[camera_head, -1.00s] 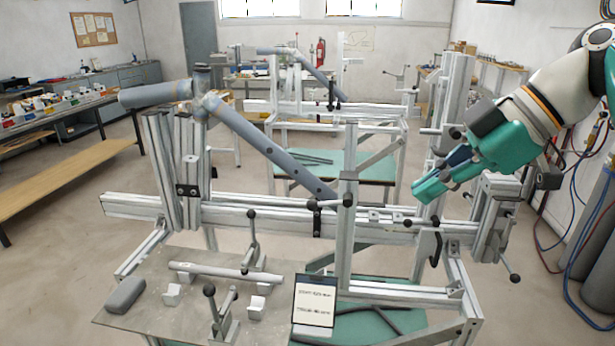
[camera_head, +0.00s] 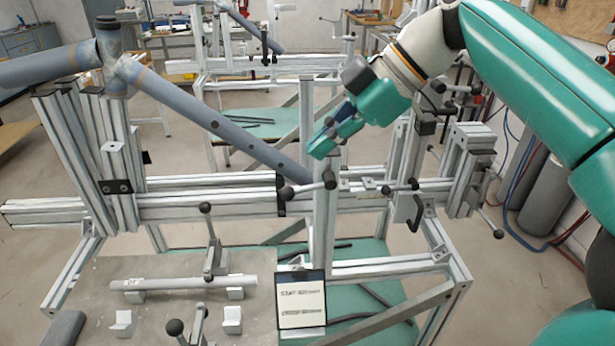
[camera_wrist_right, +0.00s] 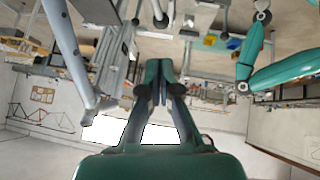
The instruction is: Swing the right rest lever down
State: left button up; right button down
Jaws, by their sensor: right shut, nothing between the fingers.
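The jig's upright post (camera_head: 325,215) carries a horizontal lever (camera_head: 306,189) with dark knobs on its ends. A black bent handle (camera_head: 413,213) hangs farther right on the rail, and another knobbed lever (camera_head: 487,219) sits at the right end. I cannot tell for sure which is the right rest lever. My right gripper (camera_head: 322,148) is shut and empty. My left gripper is not in view.
A grey tube frame (camera_head: 210,115) slopes down across the jig. The front plate (camera_head: 85,285) bears a lying tube, white blocks and knobbed clamps (camera_head: 206,209). A sign (camera_head: 300,299) stands beside it. Gas cylinders (camera_head: 540,180) stand at the right. A second jig stands behind.

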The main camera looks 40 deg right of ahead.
aim_at(296, 189)
jog(key=f, duration=0.1)
jog(key=w+f, duration=0.1)
jog(key=f, duration=0.1)
jog(key=w+a+f, duration=0.1)
jog(key=f, duration=0.1)
jog(key=shift+a+f, duration=0.1)
jog(key=shift+f, duration=0.65)
jog(key=shift+d, duration=0.2)
